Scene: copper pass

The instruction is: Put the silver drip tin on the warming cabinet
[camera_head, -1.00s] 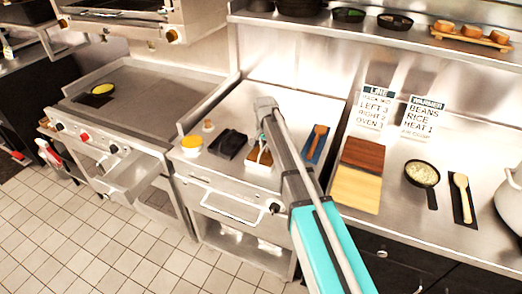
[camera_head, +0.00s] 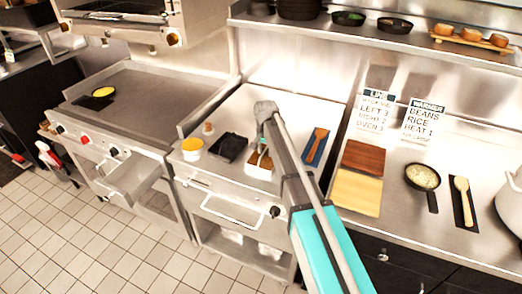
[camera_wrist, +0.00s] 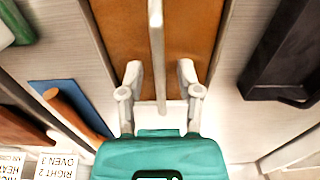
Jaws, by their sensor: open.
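A shallow tin with silver-grey side walls and a brown-orange inside (camera_wrist: 200,30), which I take for the silver drip tin, lies below my gripper in the wrist view. In the head view it (camera_head: 257,171) sits on the steel middle unit, partly hidden by my arm. A thin pale bar (camera_wrist: 157,50) runs along its middle. My gripper (camera_wrist: 158,92) is open, one finger on each side of the bar, with gaps visible. The steel middle unit (camera_head: 222,181), with a front handle and knob, appears to be the warming cabinet.
A black tray (camera_head: 228,148) and a yellow-filled bowl (camera_head: 192,147) stand left of the tin. A wooden spoon on a blue mat (camera_head: 316,146) lies to its right. Boards (camera_head: 357,192) and a pan (camera_head: 422,177) lie further right. A shelf (camera_head: 370,30) overhangs the back.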

